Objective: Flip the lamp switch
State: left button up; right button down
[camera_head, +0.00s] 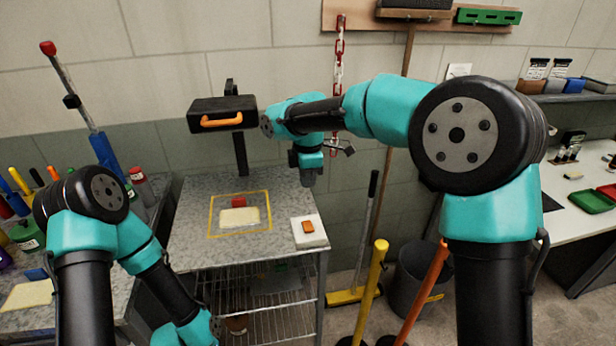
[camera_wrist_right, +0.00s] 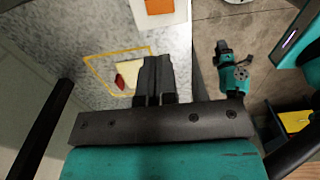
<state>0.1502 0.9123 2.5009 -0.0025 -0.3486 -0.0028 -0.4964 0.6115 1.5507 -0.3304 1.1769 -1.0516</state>
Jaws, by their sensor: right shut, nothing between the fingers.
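A white switch box with an orange rocker (camera_head: 308,229) sits at the right front of the speckled table; its edge also shows at the top of the right wrist view (camera_wrist_right: 158,8). A black lamp-like head (camera_head: 222,113) with an orange handle stands on a post at the table's back. My right gripper (camera_head: 308,178) hangs over the table's right back part, behind and above the switch box, apart from it. In the right wrist view its fingers (camera_wrist_right: 154,72) are together and empty. My left arm is low at the front left; its gripper (camera_wrist_right: 222,50) shows small in the right wrist view, its jaws unclear.
A yellow outline (camera_head: 212,217) on the table surrounds a pale pad (camera_head: 239,217) with a red item behind it. A broom, a bucket (camera_head: 418,275) and long handles stand right of the table. Benches flank both sides.

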jog(key=shift+r, duration=0.1)
notch_tip(320, 180, up, 14)
jog(key=w, duration=0.2)
jog(key=shift+a, duration=0.15)
dwell(0.4)
